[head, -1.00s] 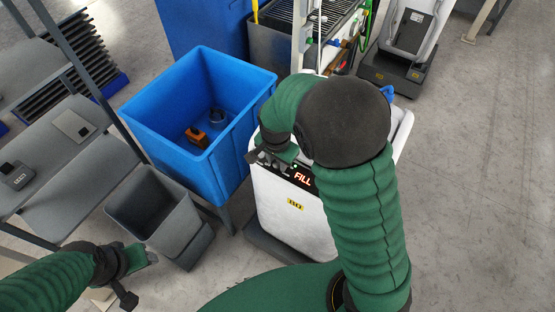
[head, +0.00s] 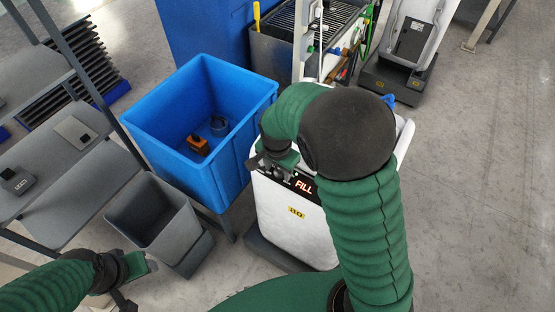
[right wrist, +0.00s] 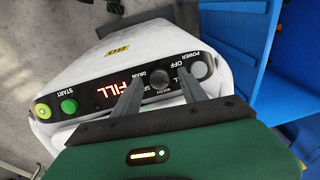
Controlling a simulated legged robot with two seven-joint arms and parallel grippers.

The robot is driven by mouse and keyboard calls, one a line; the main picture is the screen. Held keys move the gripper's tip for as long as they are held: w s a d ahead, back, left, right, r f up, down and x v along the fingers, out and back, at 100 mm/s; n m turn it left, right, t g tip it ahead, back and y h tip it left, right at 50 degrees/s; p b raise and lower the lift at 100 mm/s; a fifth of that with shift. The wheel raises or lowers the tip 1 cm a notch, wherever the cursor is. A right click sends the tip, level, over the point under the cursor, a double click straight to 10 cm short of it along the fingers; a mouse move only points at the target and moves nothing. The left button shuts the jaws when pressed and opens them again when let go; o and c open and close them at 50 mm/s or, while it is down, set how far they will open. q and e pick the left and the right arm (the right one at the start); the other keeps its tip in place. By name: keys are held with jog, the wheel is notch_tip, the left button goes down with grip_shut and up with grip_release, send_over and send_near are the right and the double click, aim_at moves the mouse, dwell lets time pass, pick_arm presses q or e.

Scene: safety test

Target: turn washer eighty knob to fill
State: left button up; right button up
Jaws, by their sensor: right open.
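The white washer (head: 297,224) with a yellow 80 label stands in front of me, mostly behind my right arm in the head view. Its display (right wrist: 116,91) reads FILL in red. In the right wrist view the dark round knob (right wrist: 160,80) is on the black panel, between the fingers of my right gripper (right wrist: 160,84). The right gripper is open, with one finger on each side of the knob; contact cannot be told. In the head view the right gripper (head: 268,164) is at the panel's left end. My left gripper (head: 140,280) is at lower left, away from the washer; its fingers are unclear.
A large blue bin (head: 190,165) with an orange item (head: 198,144) inside stands just left of the washer. A grey bin (head: 150,215) and grey shelves (head: 60,160) are further left. Another white machine (head: 412,45) stands at the back. The floor on the right is clear.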

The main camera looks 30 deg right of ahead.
notch_tip(320, 180, up, 16)
jog(key=s+a+p, duration=0.1)
jog(key=s, duration=0.1)
jog(key=shift+a, duration=0.3)
jog(key=shift+f, duration=0.1)
